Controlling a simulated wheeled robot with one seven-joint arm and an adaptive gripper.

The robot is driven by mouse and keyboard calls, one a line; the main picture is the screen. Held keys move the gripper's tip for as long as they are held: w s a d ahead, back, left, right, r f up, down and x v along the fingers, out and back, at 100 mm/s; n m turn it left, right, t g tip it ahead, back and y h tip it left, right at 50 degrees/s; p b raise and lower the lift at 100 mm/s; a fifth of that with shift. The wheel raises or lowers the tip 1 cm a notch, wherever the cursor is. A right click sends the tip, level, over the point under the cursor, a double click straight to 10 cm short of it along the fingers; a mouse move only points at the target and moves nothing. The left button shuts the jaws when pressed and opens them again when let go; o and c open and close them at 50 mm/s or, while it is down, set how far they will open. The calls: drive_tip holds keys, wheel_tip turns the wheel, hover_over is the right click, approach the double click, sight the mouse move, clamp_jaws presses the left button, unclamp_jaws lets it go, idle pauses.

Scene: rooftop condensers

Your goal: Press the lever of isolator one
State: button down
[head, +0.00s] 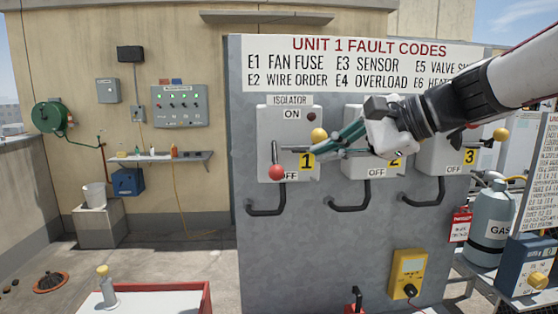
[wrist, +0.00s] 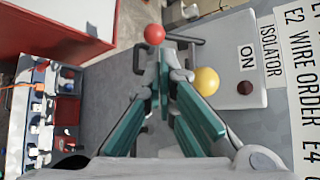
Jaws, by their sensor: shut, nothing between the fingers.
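Isolator one (head: 290,120) is a pale box on the grey panel, marked ON above and OFF below, with a yellow tag 1 (head: 307,161). Its lever (head: 274,152) is a thin bar hanging down at the box's left side, with a red ball (head: 277,172) at its lower end near OFF. My gripper (head: 292,149) is shut and empty. Its tips are in front of the box, close to the lever bar and above the ball; I cannot tell whether they touch. In the wrist view the red ball (wrist: 154,34) shows just beyond the tips (wrist: 165,62).
A yellow knob (head: 318,134) and a dark button (head: 311,116) sit on the same box. Isolators two (head: 355,118) and three (head: 440,155) stand to the right, partly behind my arm.

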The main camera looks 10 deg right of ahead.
sight(275, 158)
drive_tip(key=v, duration=0.5)
drive_tip(key=shift+s+d, duration=0.1)
drive_tip(key=shift+d, duration=0.05)
drive_tip(key=w+a+f+b, duration=0.1)
drive_tip(key=w+f+b, duration=0.2)
drive_tip(key=b, duration=0.7)
drive_tip(key=shift+w+a+f, duration=0.25)
drive_tip(key=shift+w+f, duration=0.1)
drive_tip(key=shift+f, duration=0.4)
drive_tip(key=shift+a, duration=0.1)
drive_tip(key=x, duration=1)
drive_tip(key=shift+b, duration=0.3)
drive_tip(key=shift+r, duration=0.1)
